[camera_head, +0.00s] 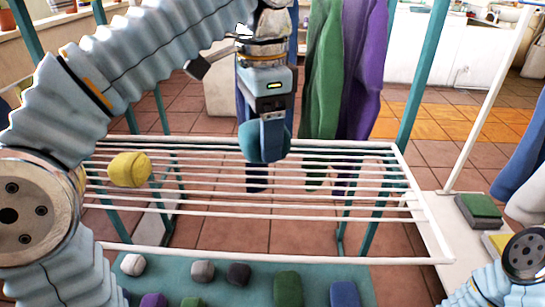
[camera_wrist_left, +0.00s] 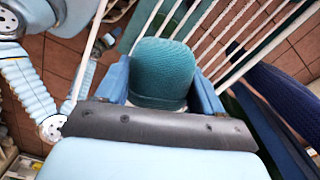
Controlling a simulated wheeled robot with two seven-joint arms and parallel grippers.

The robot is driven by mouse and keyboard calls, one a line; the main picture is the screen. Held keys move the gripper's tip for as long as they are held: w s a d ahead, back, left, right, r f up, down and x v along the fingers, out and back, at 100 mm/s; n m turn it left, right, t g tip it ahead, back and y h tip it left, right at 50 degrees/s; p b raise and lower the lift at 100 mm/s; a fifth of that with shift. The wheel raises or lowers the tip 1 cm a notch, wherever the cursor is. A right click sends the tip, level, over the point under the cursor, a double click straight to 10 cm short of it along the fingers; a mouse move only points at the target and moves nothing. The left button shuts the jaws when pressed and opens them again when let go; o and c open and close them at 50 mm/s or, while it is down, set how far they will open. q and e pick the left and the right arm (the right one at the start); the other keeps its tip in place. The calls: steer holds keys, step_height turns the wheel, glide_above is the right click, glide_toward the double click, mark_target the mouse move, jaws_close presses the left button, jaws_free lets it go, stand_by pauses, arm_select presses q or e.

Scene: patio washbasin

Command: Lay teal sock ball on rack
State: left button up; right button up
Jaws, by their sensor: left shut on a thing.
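The teal sock ball (camera_head: 250,142) is held between the fingers of my left gripper (camera_head: 270,146). In the left wrist view the teal sock ball (camera_wrist_left: 162,72) fills the space between the two blue fingers. The rack (camera_head: 420,222) is a white frame with several thin bars. My left gripper points down over the rack's middle, toward its far side. I cannot tell whether the ball touches the bars. A yellow sock ball (camera_head: 130,169) rests on the left part of the rack. My right arm shows at the lower right, but its gripper is outside the view.
Green (camera_head: 325,85) and purple (camera_head: 365,75) cloths hang behind the rack. A teal mat (camera_head: 215,290) in front holds several small balls and blocks. A white ledge (camera_head: 437,255) with a green-topped block (camera_head: 480,209) is at the right. The rack's right part is bare.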

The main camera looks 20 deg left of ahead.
arm_select(q)
glide_above(289, 175)
steer(key=f, duration=0.7)
steer(key=shift+s, duration=0.25)
steer(key=shift+w+f+b, duration=0.15)
steer(key=shift+f+b, duration=0.15)
steer(key=shift+f, duration=0.6)
steer(key=shift+w+f+b, duration=0.15)
steer(key=shift+f+b, duration=0.15)
steer(key=shift+f, duration=0.6)
steer(key=shift+f, duration=0.2)
steer(key=o, duration=1)
steer(key=shift+d+r+p, duration=0.1)
steer(key=shift+r+p, duration=1.1)
steer(key=shift+r, duration=5)
